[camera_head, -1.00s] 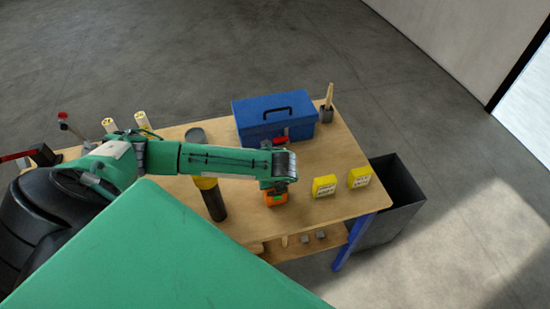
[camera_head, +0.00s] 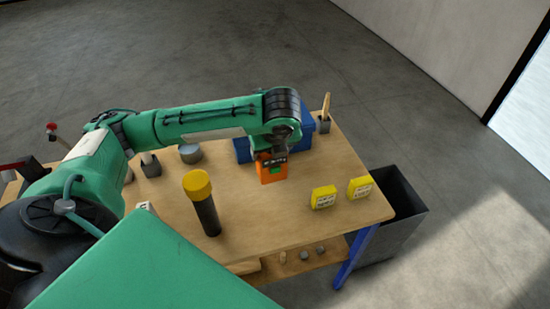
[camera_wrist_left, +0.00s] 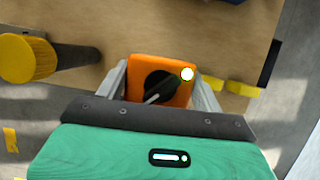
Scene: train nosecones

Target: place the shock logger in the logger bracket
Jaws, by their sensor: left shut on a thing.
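The shock logger appears to be the orange block (camera_head: 273,172) in the head view, under my left gripper (camera_head: 272,158) and in front of the blue toolbox. It appears raised above the table. In the left wrist view the orange block (camera_wrist_left: 172,68) has a dark round part and a white round spot on its face. My left gripper (camera_wrist_left: 160,80) is shut on it, one finger on each side. I cannot pick out the logger bracket for certain. My right gripper is not in view.
A black cylinder with a yellow cap (camera_head: 197,184) stands on the wooden table (camera_head: 255,210). Two yellow blocks (camera_head: 323,197) (camera_head: 360,187) sit near the right edge. The blue toolbox (camera_head: 306,137) is partly hidden by my arm. A dark bin (camera_head: 400,235) stands beside the table.

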